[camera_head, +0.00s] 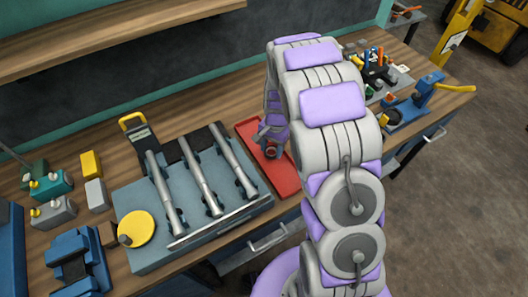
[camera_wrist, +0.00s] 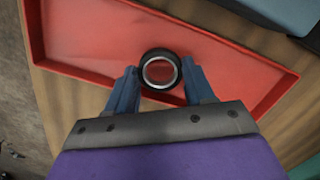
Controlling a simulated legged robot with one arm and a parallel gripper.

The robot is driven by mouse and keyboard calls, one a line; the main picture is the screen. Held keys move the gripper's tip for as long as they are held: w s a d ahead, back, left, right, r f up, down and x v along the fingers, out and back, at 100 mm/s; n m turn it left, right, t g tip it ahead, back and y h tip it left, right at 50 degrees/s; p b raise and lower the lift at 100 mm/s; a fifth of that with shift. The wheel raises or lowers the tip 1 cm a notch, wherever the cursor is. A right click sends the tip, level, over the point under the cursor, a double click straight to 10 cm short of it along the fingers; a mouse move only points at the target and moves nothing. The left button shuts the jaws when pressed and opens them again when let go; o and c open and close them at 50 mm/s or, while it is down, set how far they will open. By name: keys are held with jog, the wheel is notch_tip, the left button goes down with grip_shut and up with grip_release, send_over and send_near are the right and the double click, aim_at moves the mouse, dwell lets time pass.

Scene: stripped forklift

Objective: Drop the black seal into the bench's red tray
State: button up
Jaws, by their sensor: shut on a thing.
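The black seal (camera_wrist: 143,68) is a short round ring with a light inner rim. It is held between the two blue fingers of my gripper (camera_wrist: 159,82) in the wrist view, with red showing through its hole. In the head view my gripper (camera_head: 270,143) is small and partly hidden by my arm, over the red tray. The red tray (camera_head: 285,178) lies on the wooden bench, right of the grey fixture. Its raised rim also shows in the wrist view (camera_wrist: 90,76). The seal appears over the tray floor; I cannot tell its height above it.
A grey fixture (camera_head: 140,205) with several metal rods stands left of the tray. A blue vise (camera_head: 408,110) and small tools (camera_head: 375,70) are on the bench behind and right of my arm. A wooden shelf (camera_head: 110,32) runs above the bench.

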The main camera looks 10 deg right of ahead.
jog(key=shift+d, duration=0.35)
jog(key=o, duration=0.8)
jog(key=shift+d, duration=0.45)
jog(key=shift+o, duration=1.3)
jog(key=shift+a, duration=0.15)
jog(key=shift+o, duration=0.2)
jog(key=shift+a, duration=0.65)
jog(key=r, duration=0.2)
jog(key=d+r, duration=0.1)
jog(key=r, duration=0.1)
jog(key=r+p, duration=0.1)
jog(key=r, duration=0.1)
jog(key=shift+w+d+r, duration=0.2)
jog(key=shift+w+d, duration=0.15)
jog(key=shift+w, duration=0.05)
notch_tip(320, 180, up, 11)
jog(key=p, duration=0.1)
jog(key=shift+w+d, duration=0.15)
jog(key=shift+w, duration=0.2)
